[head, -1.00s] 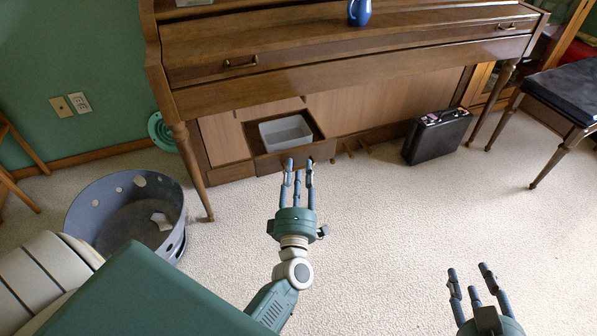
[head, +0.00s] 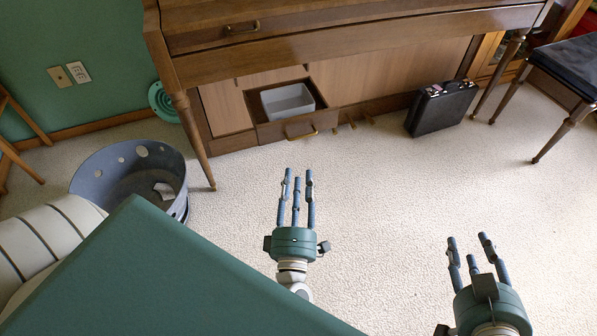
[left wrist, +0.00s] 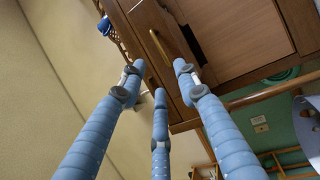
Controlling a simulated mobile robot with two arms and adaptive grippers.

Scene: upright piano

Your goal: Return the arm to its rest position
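My left gripper (head: 297,187) is in the middle of the head view, over the pale carpet in front of the piano. Its blue fingers are spread open with nothing between them. The same fingers (left wrist: 158,75) fill the left wrist view, empty, with the drawer front beyond them. My right gripper (head: 471,252) is at the lower right of the head view, also open and empty over the carpet. The drawer (head: 262,132) low in the piano stands open, with a grey bin (head: 288,101) inside. The left fingertips are apart from the drawer handle (head: 301,132).
The upright piano (head: 370,52) spans the back. A black case (head: 440,108) stands on the carpet by its right side. A dark-topped bench (head: 570,70) is at the right. A grey perforated basket (head: 128,180) stands at the left. The carpet (head: 390,200) between is clear.

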